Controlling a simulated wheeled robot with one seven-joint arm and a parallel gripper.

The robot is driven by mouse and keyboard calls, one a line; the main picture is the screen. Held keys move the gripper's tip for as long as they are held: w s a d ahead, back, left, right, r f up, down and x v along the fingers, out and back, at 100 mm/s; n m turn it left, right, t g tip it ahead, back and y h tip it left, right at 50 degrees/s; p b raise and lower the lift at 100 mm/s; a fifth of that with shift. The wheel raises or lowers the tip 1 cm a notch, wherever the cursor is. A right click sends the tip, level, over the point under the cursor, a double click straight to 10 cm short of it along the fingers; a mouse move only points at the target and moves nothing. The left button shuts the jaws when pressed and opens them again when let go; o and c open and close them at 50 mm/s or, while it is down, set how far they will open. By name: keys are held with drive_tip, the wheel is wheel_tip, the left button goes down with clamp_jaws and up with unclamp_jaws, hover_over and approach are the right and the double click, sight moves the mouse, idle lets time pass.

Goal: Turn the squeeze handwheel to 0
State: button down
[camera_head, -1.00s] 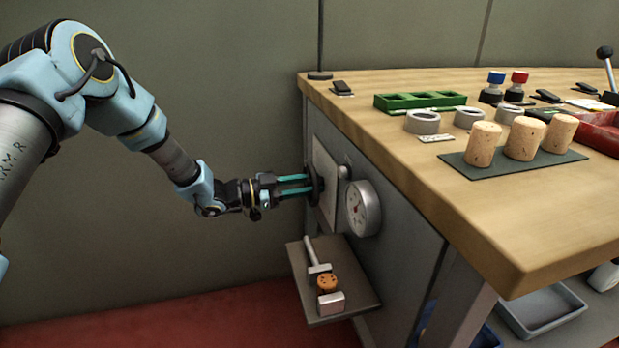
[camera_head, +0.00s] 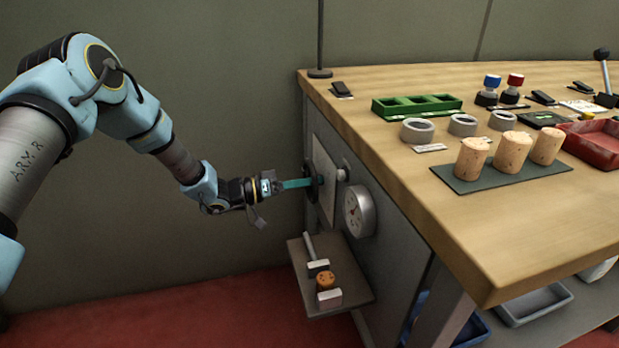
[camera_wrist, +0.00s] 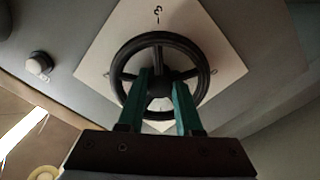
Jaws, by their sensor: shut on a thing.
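The black squeeze handwheel (camera_head: 313,188) is on the side face of the bench, in front of a pale square plate (camera_head: 327,181). In the wrist view the round rim and spokes of the handwheel (camera_wrist: 160,35) show clearly. The plate (camera_wrist: 210,40) stands cornerwise there, with a dark mark at its top corner and small marks at left and right; I cannot read them surely. My gripper (camera_head: 306,183) reaches the wheel from the left. In the wrist view its teal fingers (camera_wrist: 162,90) are shut on the wheel around its hub; the exact contact is partly hidden.
A round dial gauge (camera_head: 358,211) and a small knob (camera_head: 343,174) sit close right of the wheel. A small shelf (camera_head: 345,298) with tools is below. The bench top (camera_head: 430,190) overhangs at right, carrying corks (camera_head: 511,152).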

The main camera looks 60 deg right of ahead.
drive_tip(key=n+p, duration=0.1)
drive_tip(key=n, duration=0.4)
drive_tip(key=shift+a+n+p, duration=0.1)
drive_tip(key=shift+n+p, duration=0.2)
drive_tip(key=shift+p, duration=0.05)
drive_tip(key=n+p, duration=0.1)
drive_tip(key=n, duration=0.3)
drive_tip(key=shift+f+n, duration=0.1)
drive_tip(key=shift+n, duration=0.2)
drive_tip(key=c, duration=0.9)
unclamp_jaws()
drive_tip(key=shift+o, duration=0.2)
drive_tip(key=v, duration=1)
drive_tip(key=shift+w+a+b, duration=0.25)
drive_tip(key=shift+a+b, duration=0.05)
drive_tip(key=shift+w, duration=0.1)
